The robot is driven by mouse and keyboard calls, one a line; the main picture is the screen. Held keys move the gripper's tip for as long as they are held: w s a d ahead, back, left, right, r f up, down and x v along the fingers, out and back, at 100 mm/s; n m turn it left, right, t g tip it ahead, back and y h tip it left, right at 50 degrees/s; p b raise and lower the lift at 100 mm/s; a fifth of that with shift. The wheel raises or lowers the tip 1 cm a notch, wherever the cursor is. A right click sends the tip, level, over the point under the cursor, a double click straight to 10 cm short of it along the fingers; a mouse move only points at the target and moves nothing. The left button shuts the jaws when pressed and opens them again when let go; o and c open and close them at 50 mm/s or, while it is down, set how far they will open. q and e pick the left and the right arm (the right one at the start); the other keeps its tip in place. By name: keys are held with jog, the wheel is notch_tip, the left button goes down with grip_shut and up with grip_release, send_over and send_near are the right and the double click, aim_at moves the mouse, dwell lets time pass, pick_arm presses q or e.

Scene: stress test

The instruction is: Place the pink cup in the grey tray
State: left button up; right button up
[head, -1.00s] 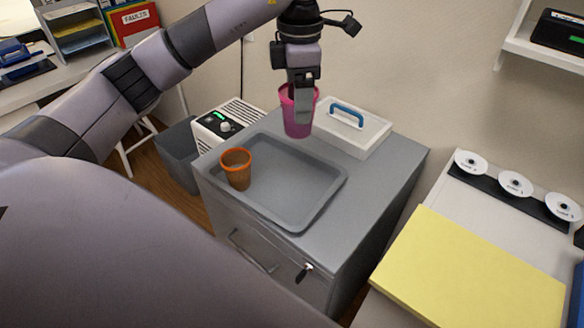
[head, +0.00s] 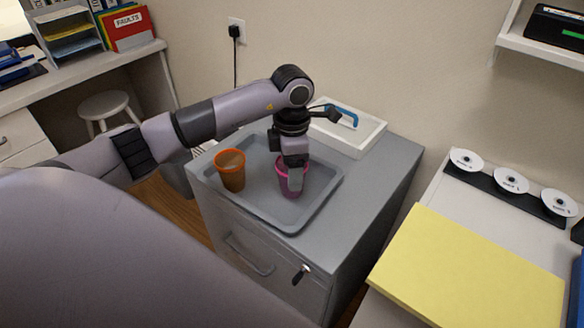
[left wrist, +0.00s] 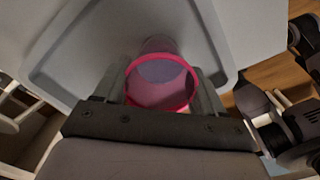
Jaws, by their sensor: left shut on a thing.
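The pink cup (head: 284,184) is upright over the right part of the grey tray (head: 292,225) in the head view. My left gripper (head: 295,180) comes down from above and is shut on the cup's wall. In the left wrist view the cup (left wrist: 162,88) shows its open rim between the two fingers (left wrist: 165,92), with the tray (left wrist: 205,30) beneath it. The cup's base appears at the tray floor, but I cannot tell whether it touches. My right gripper is in neither view.
An orange cup (head: 231,172) stands in the left part of the tray. The tray lies on a grey cabinet (head: 345,215). A white box with a blue handle (head: 362,137) stands behind it. A yellow board (head: 470,270) lies at the right.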

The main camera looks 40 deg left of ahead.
pick_arm(q)
jog(key=shift+f, duration=0.3)
jog(key=shift+f, duration=0.25)
jog(key=o, duration=1.2)
jog(key=shift+r, duration=0.1)
jog(key=shift+r, duration=0.3)
notch_tip(320, 180, up, 12)
jog(key=shift+f, duration=0.1)
